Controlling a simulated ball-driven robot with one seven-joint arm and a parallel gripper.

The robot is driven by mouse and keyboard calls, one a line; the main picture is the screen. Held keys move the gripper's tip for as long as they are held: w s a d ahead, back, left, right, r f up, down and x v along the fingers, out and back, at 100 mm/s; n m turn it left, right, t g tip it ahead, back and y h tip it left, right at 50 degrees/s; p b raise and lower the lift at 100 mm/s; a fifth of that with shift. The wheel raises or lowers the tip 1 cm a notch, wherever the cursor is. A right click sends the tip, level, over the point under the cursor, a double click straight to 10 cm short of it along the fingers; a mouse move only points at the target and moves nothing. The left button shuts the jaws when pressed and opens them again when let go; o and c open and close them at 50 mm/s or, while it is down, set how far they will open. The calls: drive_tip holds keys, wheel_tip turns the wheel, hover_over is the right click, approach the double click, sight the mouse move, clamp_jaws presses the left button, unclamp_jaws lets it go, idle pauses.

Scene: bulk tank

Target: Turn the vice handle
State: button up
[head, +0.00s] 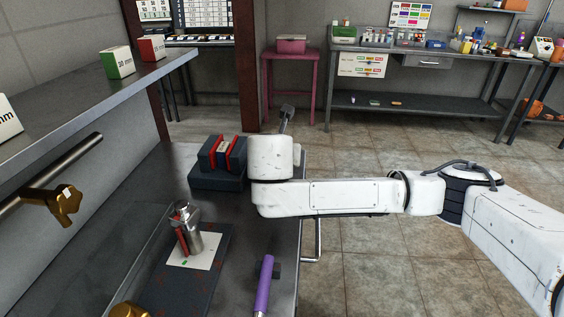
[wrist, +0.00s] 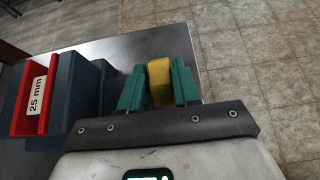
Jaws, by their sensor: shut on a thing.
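The vice (head: 208,178) is blue-grey with red jaw faces and stands on the metal bench, left of my arm's end. In the wrist view, its blue body (wrist: 66,100) and a red jaw piece marked "25 mm" (wrist: 30,95) are at the left. A yellow piece, which looks like the vice handle (wrist: 159,82), stands between the teal fingers of my gripper (wrist: 160,85), near the bench edge. My gripper is shut on it. In the head view my arm hides the handle and the fingers.
The bench (head: 148,215) holds a mat (head: 205,282) with a metal piece (head: 187,222) on it, and a purple handle (head: 264,285) near the edge. A brass valve (head: 62,203) sits on a pipe at left under a shelf (head: 90,92). Tiled floor lies open at right.

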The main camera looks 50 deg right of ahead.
drive_tip(key=shift+s+a+f+t+h+b, duration=0.15)
drive_tip(key=shift+a+f+t+h+b, duration=0.1)
drive_tip(key=shift+t+h+b, duration=0.8)
drive_tip(key=shift+g+b, duration=0.25)
drive_tip(key=shift+b, duration=0.05)
drive_tip(key=o, duration=1)
drive_tip(key=shift+r, duration=0.1)
drive_tip(key=shift+c, duration=0.2)
drive_tip(key=p+v, duration=0.4)
drive_tip(key=v, duration=0.6)
drive_tip(key=shift+s+a+p, duration=0.25)
drive_tip(key=shift+a+p, duration=0.05)
